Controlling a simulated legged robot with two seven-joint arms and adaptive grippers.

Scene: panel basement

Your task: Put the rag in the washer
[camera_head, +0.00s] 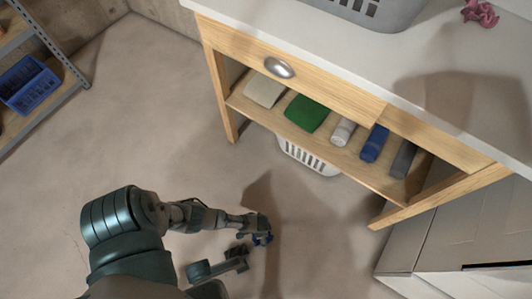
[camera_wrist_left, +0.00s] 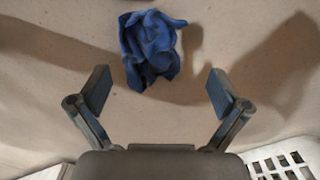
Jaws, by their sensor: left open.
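A crumpled dark blue rag (camera_wrist_left: 150,48) lies on the floor in the left wrist view, beyond and between the two spread fingers. A white boxy unit (camera_head: 455,235) at lower right may be the washer; no door opening shows clearly.
A wooden table (camera_head: 330,92) with a shelf of folded cloths stands at upper right. A white basket (camera_head: 308,157) is beneath it. A pink cloth (camera_head: 480,13) and a grey basket sit on top. A rack with a blue crate (camera_head: 28,85) is at left. The middle floor is clear.

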